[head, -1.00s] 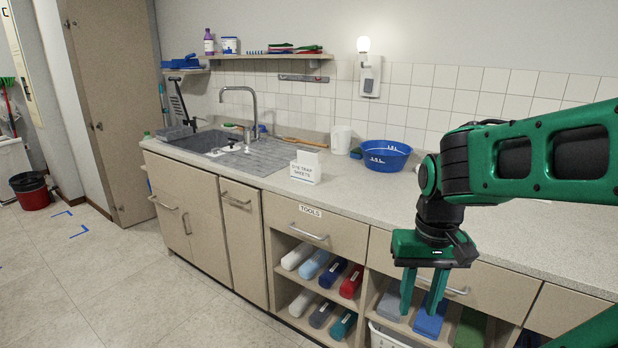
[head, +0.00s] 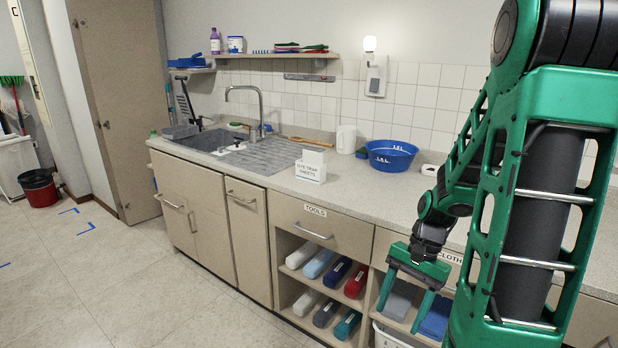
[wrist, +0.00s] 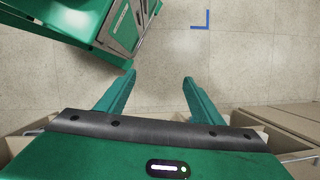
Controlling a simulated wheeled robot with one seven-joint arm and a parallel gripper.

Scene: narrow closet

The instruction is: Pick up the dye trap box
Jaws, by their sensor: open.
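The dye trap box (head: 311,168) is a small white carton with the label "DYE TRAP SHEETS". It stands upright on the worktop, right of the sink, with a white sheet showing at its top. My gripper (head: 402,303) is open and empty, pointing down in front of the cabinet, to the right of the box and lower than it. The wrist view shows my two fingers (wrist: 158,92) apart, with bare floor beyond them. The box is not in the wrist view.
The worktop (head: 345,195) has free room around the box. A blue basin (head: 390,156) and a white jug (head: 346,139) stand behind it to the right. The sink (head: 212,140) is to its left. Open shelves below hold rolled cloths (head: 337,271).

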